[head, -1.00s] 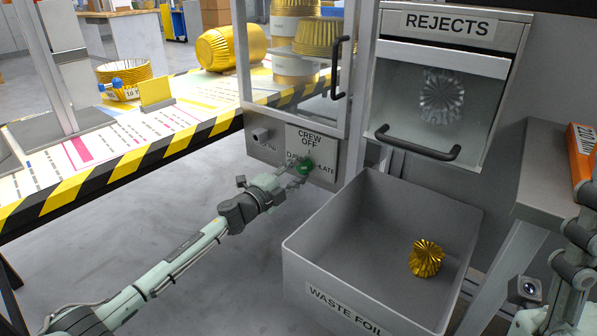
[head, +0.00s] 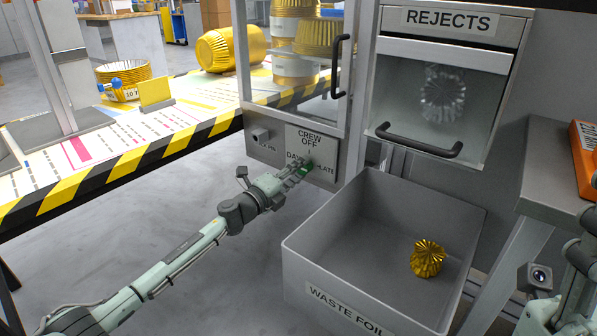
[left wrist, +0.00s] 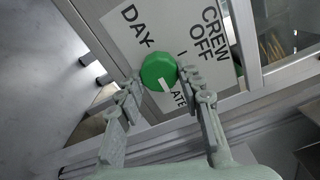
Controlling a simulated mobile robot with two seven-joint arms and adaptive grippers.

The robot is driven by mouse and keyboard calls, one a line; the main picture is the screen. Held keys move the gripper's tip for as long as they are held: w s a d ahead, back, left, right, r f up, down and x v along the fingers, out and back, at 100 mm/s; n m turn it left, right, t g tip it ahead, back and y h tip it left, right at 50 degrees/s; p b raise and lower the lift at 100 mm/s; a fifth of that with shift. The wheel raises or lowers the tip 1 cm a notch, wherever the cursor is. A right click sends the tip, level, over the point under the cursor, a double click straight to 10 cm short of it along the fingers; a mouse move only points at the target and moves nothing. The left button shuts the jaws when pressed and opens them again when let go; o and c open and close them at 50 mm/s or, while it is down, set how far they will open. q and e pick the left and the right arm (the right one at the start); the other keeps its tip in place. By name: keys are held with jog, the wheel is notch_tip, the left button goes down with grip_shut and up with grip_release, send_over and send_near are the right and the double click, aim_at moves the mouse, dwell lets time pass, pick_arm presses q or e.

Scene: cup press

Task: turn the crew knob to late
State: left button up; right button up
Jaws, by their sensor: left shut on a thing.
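The green crew knob (left wrist: 158,72) is on a white panel (left wrist: 120,38) marked CREW OFF, DAY and LATE. In the left wrist view its white pointer mark faces down and slightly right, on the LATE side. My left gripper (left wrist: 160,82) is shut on the knob, a finger on each side. One finger partly covers the LATE label. In the head view the gripper (head: 302,172) hides much of the knob (head: 307,167). My right arm shows at the right edge, but its fingertips are out of sight.
A grey WASTE FOIL bin (head: 300,262) with a crumpled gold cup (head: 428,259) stands right of my left gripper. The REJECTS box (head: 480,100) is above it. A table edge with black-and-yellow stripes (head: 130,160) runs along the left. The floor between is clear.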

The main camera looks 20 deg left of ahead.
pick_arm(q)
jog(key=o, duration=1.2)
jog(key=shift+c, duration=0.2)
jog(key=v, duration=1.2)
jog(key=shift+s, duration=0.1)
